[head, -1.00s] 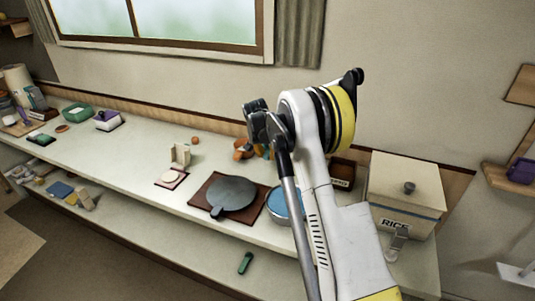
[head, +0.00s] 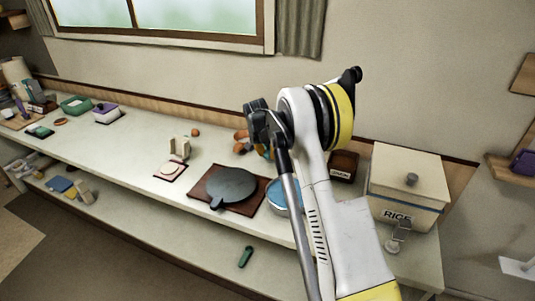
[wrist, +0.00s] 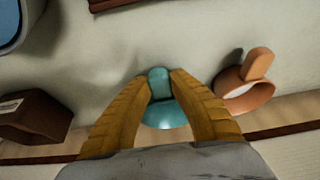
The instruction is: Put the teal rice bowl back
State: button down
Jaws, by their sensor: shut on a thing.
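The teal rice bowl (wrist: 165,112) is between the two yellow fingers of my gripper (wrist: 160,78) in the wrist view. The gripper is shut on it, and a teal tab-like part shows at the fingertips. The fingers hide the bowl's sides, and I cannot tell whether it touches the counter. In the head view only a small teal patch (head: 262,152) shows beside my arm, which hides most of the gripper.
An orange cup (wrist: 238,97) stands close right of the gripper in the wrist view. A brown labelled box (wrist: 33,117) is at left, a blue-topped container (wrist: 10,22) at upper left. The rice bin (head: 408,190) and dark round pan (head: 232,187) stand on the counter (head: 130,152).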

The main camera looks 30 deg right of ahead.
jog(key=shift+f, duration=0.35)
jog(key=c, duration=1.2)
grip_release()
jog(key=v, duration=1.2)
